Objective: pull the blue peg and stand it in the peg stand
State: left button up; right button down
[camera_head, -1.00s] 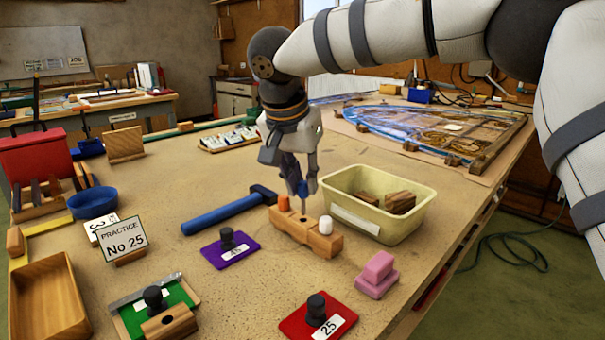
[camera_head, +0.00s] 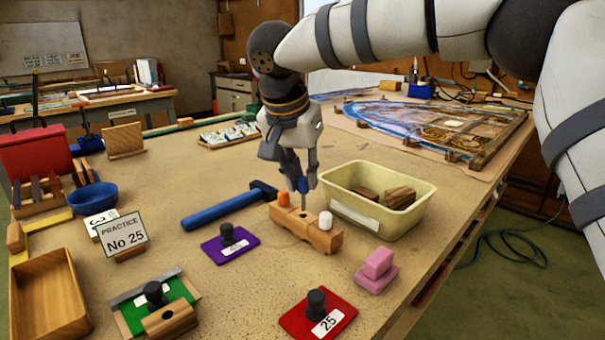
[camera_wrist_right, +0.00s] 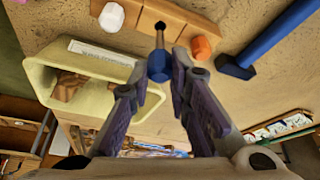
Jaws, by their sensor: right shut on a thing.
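The blue peg (camera_head: 303,186) has a blue head and a thin grey shaft. My right gripper (camera_head: 301,178) is shut on the head from above. In the right wrist view the blue head (camera_wrist_right: 159,66) sits between the fingertips (camera_wrist_right: 162,76). The shaft points down to the middle of a long wooden block (camera_head: 322,241), where a hole shows; I cannot tell whether its tip is still inside. An orange peg (camera_head: 284,199) and a white peg (camera_head: 326,220) stand in the same block. A small wooden block with a dark hole (camera_head: 172,322) lies at the front left, perhaps the peg stand. My left gripper is not in view.
A cream tub (camera_head: 405,217) with wood pieces stands close right of the block. A blue-handled hammer (camera_head: 215,212) lies to its left. Purple (camera_head: 219,253) and red (camera_head: 294,326) plates with black knobs and pink blocks (camera_head: 376,276) lie in front. Bare bench lies between them.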

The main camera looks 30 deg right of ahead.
aim_at(301, 191)
jog(key=shift+f, duration=2.45)
jog(key=c, duration=1.4)
grip_release()
jog(key=shift+r, duration=0.1)
jog(key=v, duration=1.1)
jog(key=shift+s+a+r, duration=0.15)
jog(key=shift+s+r, duration=0.05)
jog(key=shift+r, duration=0.15)
